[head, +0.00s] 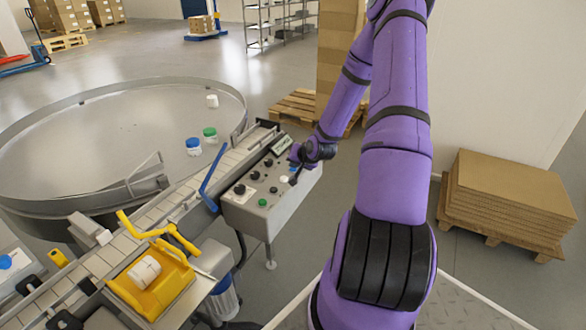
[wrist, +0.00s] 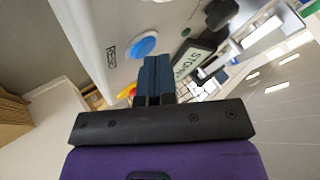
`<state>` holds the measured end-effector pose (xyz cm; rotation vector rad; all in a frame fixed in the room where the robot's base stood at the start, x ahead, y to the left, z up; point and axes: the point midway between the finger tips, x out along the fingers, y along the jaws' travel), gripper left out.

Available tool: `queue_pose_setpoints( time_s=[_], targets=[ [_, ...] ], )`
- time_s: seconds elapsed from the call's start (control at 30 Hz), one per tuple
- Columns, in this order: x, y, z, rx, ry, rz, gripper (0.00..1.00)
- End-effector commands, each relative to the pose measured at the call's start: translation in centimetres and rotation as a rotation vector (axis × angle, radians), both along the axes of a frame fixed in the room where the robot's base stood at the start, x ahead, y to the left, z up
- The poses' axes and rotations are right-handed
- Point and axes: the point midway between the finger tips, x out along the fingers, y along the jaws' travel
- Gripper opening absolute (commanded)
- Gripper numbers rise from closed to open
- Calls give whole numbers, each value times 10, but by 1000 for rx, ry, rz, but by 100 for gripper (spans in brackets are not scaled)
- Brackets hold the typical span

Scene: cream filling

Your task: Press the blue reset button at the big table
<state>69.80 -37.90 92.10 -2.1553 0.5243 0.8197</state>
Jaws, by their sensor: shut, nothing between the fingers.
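The blue reset button (wrist: 146,46) is a round cap on a light grey panel in the wrist view, with a small dark label (wrist: 111,48) beside it. My gripper (wrist: 156,60) is shut and empty. Its fingertips lie just below the button in that picture, close to its edge; I cannot tell whether they touch it. In the head view my gripper (head: 295,176) is over the right part of the grey control box (head: 258,215), which stands beside the big round table (head: 110,115). The button is not clearly seen there, near my dark wrist.
The control box carries several black knobs and a green button (head: 262,202). A conveyor (head: 110,258) with a blue rail (head: 212,180) runs along its left. White, green-lidded and blue-lidded jars (head: 193,147) stand on the round table. Stacked cardboard (head: 510,195) is at right.

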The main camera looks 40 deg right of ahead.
Motion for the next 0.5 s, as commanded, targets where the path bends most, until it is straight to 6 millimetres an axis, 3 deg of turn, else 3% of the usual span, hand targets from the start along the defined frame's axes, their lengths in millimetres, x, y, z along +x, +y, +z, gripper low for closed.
queue_pose_setpoints(
  time_s=[0.5],
  targets=[
    [0, 0, 18, 0, 0, 0, 0]
  ],
)
